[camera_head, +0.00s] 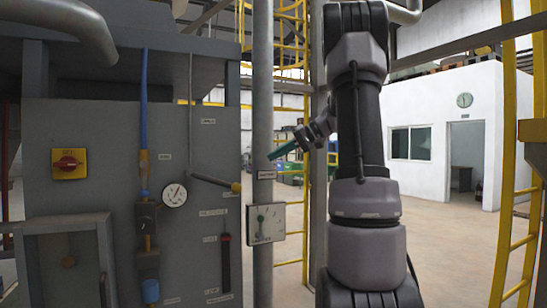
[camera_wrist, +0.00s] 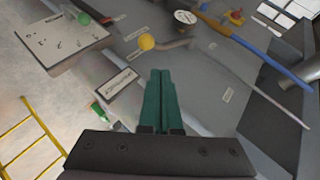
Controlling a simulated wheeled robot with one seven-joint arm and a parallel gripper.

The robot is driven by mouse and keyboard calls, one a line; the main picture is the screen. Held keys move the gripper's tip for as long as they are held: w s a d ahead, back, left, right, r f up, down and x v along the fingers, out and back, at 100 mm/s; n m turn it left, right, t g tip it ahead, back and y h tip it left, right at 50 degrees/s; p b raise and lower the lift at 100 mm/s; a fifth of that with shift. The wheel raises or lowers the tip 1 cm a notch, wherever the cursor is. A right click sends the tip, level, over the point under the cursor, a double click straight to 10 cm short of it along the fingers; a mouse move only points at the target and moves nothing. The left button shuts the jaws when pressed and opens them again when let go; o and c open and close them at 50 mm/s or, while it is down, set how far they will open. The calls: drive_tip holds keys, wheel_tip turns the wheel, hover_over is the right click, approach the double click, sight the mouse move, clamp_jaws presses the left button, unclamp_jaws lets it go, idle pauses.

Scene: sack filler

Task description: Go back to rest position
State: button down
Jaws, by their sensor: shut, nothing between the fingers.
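My gripper (camera_head: 284,151) shows in the head view at the end of my arm, just in front of the grey vertical post (camera_head: 263,110). In the wrist view my gripper (camera_wrist: 161,76) has its two green fingers closed together with nothing between them. The fingers point toward the grey machine panel (camera_head: 108,130). A lever with a yellow knob (camera_head: 236,187) is left of and below the fingertips in the head view. The same yellow knob (camera_wrist: 146,42) is ahead of the fingertips in the wrist view, apart from them.
A control box with a green-knobbed lever (camera_head: 265,223) is fixed to the post below my gripper. The panel carries a gauge (camera_head: 174,195), a red-yellow switch (camera_head: 69,163) and a blue hose (camera_head: 143,110). A yellow ladder (camera_head: 505,180) stands at the right. Open floor lies behind.

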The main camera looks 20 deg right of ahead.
drive_tip(key=s+a+f+g+h, duration=0.1)
drive_tip(key=s+a+g+h, duration=0.15)
drive_tip(key=s+a, duration=0.75)
drive_tip(key=s+a+f+m+t+h, duration=0.1)
drive_tip(key=s+a+f+h, duration=0.1)
drive_tip(key=s, duration=0.5)
drive_tip(key=s+a+f+m+t+h, duration=0.1)
drive_tip(key=s+a+f+t+h, duration=0.1)
drive_tip(key=s, duration=0.6)
drive_tip(key=shift+f+h, duration=0.8)
drive_tip(key=shift+h, duration=0.05)
drive_tip(key=shift+s, duration=0.1)
